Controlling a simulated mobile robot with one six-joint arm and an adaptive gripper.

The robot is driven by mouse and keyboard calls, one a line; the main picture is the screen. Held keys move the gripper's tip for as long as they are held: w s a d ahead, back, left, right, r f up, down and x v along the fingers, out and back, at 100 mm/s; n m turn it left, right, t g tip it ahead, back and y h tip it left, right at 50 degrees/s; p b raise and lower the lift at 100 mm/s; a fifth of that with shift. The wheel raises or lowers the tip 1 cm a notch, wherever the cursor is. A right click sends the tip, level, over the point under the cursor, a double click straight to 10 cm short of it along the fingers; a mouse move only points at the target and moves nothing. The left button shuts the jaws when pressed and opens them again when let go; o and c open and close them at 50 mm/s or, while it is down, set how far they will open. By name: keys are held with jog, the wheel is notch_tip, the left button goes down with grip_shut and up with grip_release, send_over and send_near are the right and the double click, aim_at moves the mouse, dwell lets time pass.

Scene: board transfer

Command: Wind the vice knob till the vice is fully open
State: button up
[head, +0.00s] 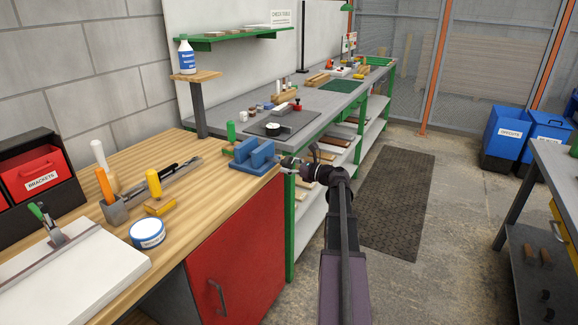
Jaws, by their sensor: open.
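The blue vice (247,167) sits at the far right corner of the wooden bench top, near its front edge. Its two blue jaw blocks stand side by side, with a dark gap between them that is too small to measure. My gripper (284,162) is at the right side of the vice, level with it, with its fingers pointing left at the vice's end. The gripper is open. The vice knob cannot be made out; the fingers cover that spot. Whether the fingers touch the knob cannot be told.
A grey bench (225,110) adjoins beyond. The floor mat (400,200) is clear.

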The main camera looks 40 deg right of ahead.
jog(key=c, duration=0.9)
jog(key=shift+n, duration=0.4)
jog(key=n, duration=0.5)
jog(key=shift+d, duration=0.1)
jog(key=n, duration=0.6)
jog(key=shift+r+n, duration=0.1)
jog(key=shift+n, duration=0.2)
jog(key=o, duration=0.9)
jog(key=shift+w, duration=0.1)
